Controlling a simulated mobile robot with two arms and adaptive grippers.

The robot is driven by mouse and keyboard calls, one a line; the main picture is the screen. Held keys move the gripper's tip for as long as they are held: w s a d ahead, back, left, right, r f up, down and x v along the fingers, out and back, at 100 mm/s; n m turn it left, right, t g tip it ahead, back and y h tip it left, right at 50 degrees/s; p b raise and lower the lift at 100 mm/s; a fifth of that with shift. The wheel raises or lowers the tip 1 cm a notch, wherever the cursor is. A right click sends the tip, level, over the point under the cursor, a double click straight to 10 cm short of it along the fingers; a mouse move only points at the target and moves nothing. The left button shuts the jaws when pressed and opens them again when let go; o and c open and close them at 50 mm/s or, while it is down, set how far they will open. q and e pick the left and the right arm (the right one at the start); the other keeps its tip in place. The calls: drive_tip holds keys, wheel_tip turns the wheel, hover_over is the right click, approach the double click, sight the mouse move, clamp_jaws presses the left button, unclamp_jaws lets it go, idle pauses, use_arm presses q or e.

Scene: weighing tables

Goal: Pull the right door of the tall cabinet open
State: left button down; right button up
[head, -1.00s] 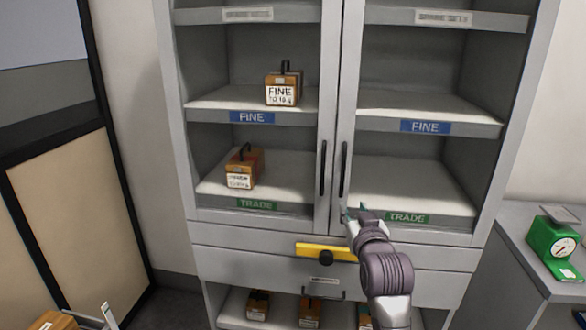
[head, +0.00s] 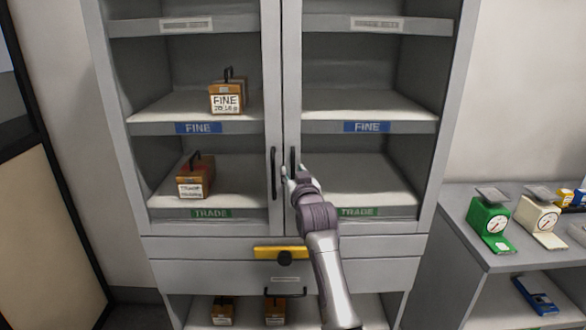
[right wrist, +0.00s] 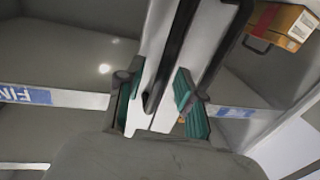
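The tall grey cabinet (head: 430,130) stands in front of me with both doors shut. The right door's dark vertical handle (head: 293,158) is beside the middle seam. My right gripper (head: 298,174) is at the lower part of this handle. In the right wrist view the handle (right wrist: 168,62) runs between the two green-padded fingers (right wrist: 155,98), with gaps on both sides, so the gripper is open around it. The left door's handle (head: 273,173) is just to the left, and it also shows in the right wrist view (right wrist: 226,42). My left gripper is out of view.
Boxes labelled FINE (head: 228,96) and TRADE (head: 195,178) stand on shelves behind the left door. A yellow bar with a black knob (head: 283,254) crosses the drawer front below. A counter (head: 478,249) with a green scale (head: 490,222) and a cream scale (head: 538,218) stands close at the right.

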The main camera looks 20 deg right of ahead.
drive_tip(key=shift+w, duration=0.4)
clamp_jaws()
